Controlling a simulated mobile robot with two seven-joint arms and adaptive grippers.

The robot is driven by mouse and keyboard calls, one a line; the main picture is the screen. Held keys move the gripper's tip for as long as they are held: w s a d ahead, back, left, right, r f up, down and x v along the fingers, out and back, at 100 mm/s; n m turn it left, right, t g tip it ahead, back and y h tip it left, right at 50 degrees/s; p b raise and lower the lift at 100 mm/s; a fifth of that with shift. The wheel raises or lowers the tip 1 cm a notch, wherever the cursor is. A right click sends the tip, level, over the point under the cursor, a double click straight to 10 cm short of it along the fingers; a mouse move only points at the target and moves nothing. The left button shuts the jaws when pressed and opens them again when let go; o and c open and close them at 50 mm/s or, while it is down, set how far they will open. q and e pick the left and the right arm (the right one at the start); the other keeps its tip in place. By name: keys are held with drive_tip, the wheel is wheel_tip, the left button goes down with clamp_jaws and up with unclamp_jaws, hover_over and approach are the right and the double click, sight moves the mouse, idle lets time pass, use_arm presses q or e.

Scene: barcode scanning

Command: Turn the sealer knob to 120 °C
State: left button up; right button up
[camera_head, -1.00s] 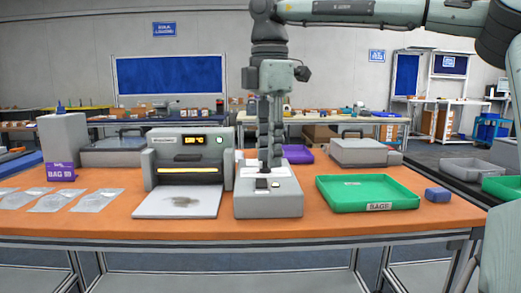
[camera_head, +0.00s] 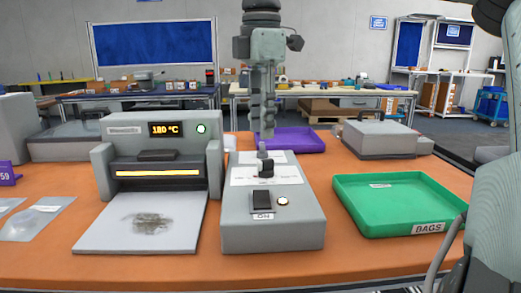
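The sealer (camera_head: 158,150) is a grey press at the left of centre with a glowing orange slot. Its display (camera_head: 172,129) appears to read 180 °C. To its right stands a grey control box (camera_head: 272,236) with a white dial plate, a switch marked ON and a small lit lamp. A small dark knob (camera_head: 266,169) sits on the dial plate. My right gripper (camera_head: 263,147) points straight down at the knob, seen edge-on, with its tips just above or behind it. Contact and finger opening cannot be told. My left gripper is not in view.
A green tray (camera_head: 432,229) labelled BAGS stands right of the control box. A purple tray (camera_head: 291,134) and a grey lidded device (camera_head: 380,139) are behind. Clear bags (camera_head: 35,220) lie at the left. The orange table (camera_head: 300,272) is bare along its front edge.

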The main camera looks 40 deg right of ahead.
sight(262, 161)
wheel_tip(262, 161, down, 5)
drive_tip(key=shift+s+f, duration=0.1)
drive_tip(key=shift+f, duration=0.8)
drive_tip(key=shift+c, duration=0.8)
drive_tip(key=c, duration=0.5)
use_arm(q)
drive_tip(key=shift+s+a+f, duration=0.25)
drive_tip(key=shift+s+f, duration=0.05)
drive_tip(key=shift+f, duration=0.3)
use_arm(e)
clamp_jaws()
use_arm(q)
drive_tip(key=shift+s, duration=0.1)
